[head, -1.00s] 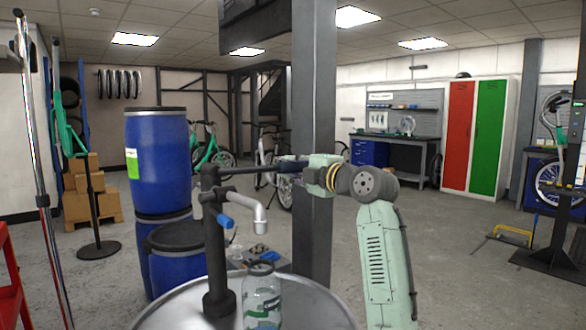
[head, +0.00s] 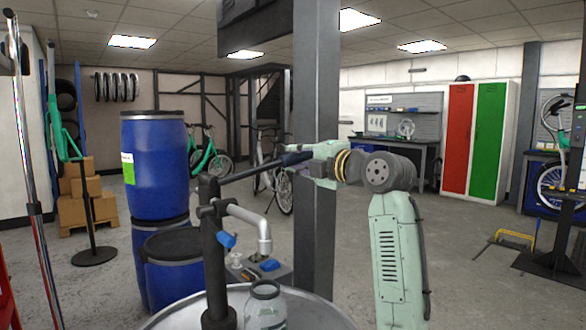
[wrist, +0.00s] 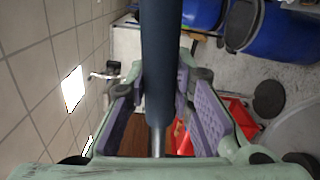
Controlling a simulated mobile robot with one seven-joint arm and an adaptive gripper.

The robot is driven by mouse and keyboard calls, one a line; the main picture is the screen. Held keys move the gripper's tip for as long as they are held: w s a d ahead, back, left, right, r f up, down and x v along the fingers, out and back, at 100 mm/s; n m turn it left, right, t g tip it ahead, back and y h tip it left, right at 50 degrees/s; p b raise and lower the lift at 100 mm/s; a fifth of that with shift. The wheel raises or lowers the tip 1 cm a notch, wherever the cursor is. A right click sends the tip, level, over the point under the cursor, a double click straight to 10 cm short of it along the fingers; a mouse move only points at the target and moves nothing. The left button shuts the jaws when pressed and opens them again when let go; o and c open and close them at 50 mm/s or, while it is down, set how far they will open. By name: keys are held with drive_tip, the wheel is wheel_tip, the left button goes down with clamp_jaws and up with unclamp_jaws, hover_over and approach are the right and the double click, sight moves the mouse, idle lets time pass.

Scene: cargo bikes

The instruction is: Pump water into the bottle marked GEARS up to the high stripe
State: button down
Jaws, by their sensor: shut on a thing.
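A clear bottle (head: 264,311) stands on the drum top (head: 179,317) below the spout (head: 265,245) of the hand pump (head: 214,262). The bottle is cut off by the lower picture edge, and I cannot read its marking or see its stripes or water level. No stream shows at the spout. My gripper (head: 296,159) is shut on the pump handle (head: 240,173), a dark bar that slopes up from the pump to the gripper. In the wrist view the dark blue handle (wrist: 161,60) runs between the two purple finger pads.
Blue barrels (head: 157,165) stand behind the pump at the left. A grey column (head: 316,230) rises just behind my gripper. A small grey box (head: 258,268) sits behind the spout. The floor to the right is mostly open.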

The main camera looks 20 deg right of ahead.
sight(279, 159)
drive_tip(key=a+r+n+p, duration=0.1)
drive_tip(key=r, duration=0.2)
drive_tip(key=a+r+n+p, duration=0.1)
drive_tip(key=r+n+p, duration=0.1)
drive_tip(key=r, duration=0.1)
drive_tip(key=s+a+r+n+p, duration=0.1)
drive_tip(key=r+n, duration=0.1)
drive_tip(key=r, duration=0.1)
drive_tip(key=shift+s+a, duration=0.1)
drive_tip(key=shift+a, duration=0.05)
drive_tip(key=shift+s+a+r+n+p, duration=0.25)
drive_tip(key=shift+a+r+n+p, duration=0.25)
drive_tip(key=shift+a+r+n, duration=0.3)
drive_tip(key=c, duration=1.4)
unclamp_jaws()
drive_tip(key=shift+f, duration=0.1)
drive_tip(key=shift+o, duration=0.2)
drive_tip(key=shift+d, duration=0.1)
drive_tip(key=v, duration=1.2)
